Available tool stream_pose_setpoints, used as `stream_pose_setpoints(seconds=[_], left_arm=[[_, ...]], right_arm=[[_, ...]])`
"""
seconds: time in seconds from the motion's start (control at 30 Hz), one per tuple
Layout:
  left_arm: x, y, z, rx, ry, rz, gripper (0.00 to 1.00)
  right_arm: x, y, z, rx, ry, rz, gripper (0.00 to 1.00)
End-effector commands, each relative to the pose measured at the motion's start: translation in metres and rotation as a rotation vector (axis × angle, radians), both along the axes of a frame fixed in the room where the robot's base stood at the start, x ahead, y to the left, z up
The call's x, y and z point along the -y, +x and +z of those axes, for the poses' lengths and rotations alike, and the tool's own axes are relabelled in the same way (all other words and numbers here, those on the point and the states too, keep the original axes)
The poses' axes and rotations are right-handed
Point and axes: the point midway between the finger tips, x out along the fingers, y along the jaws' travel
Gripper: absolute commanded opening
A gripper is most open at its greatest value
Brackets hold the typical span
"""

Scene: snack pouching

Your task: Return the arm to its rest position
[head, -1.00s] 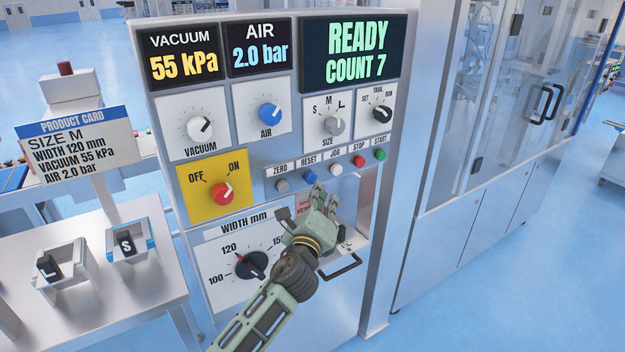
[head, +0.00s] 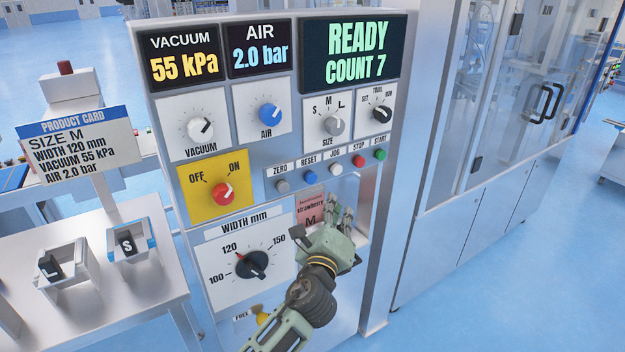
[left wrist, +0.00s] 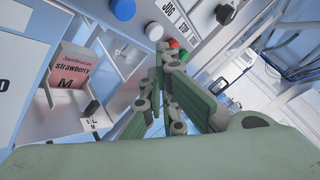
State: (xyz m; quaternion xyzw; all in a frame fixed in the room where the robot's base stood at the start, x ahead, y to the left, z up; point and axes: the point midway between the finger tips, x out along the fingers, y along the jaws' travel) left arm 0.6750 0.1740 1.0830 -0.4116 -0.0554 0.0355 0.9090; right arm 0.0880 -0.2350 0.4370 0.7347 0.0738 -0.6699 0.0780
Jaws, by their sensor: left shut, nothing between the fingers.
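My left gripper (head: 344,219) is shut and empty in the head view, in front of the lower right of the control panel (head: 264,150), below the button row. In the left wrist view its fingers (left wrist: 165,95) are together with nothing between them. A pink strawberry pouch marked M (head: 311,205) stands in the panel's opening behind the gripper. The pouch also shows at the left of the left wrist view (left wrist: 75,72), apart from the fingers. My right gripper is in no view.
The panel carries a width dial (head: 252,265), a red switch (head: 222,194) and several buttons (head: 310,177). The display (head: 353,53) reads READY, COUNT 7. A side table (head: 95,235) with L and S holders stands left. A glazed cabinet (head: 500,150) stands right.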

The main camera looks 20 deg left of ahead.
Motion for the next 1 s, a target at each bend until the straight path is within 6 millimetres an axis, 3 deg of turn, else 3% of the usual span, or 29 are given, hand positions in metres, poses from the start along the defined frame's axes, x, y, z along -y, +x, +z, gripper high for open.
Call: stream_pose_setpoints(seconds=[0.57, 0.67, 0.77, 0.87, 1.0], left_arm=[[0.0, 0.0, 0.0, 0.0, 0.0, 0.0, 0.0], [-0.001, 0.001, -0.011, -0.019, -0.017, -0.003, 0.0], [-0.002, 0.0, -0.049, -0.082, -0.08, -0.01, 0.0], [-0.004, -0.006, -0.113, -0.19, -0.199, -0.012, 0.0], [-0.009, -0.032, -0.218, -0.362, -0.418, 0.017, 0.0]], right_arm=[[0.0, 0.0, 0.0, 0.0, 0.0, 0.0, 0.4], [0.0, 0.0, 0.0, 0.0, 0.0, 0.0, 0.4], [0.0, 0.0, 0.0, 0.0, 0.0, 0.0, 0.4], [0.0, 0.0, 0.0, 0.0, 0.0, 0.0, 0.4], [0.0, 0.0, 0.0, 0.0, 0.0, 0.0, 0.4]])
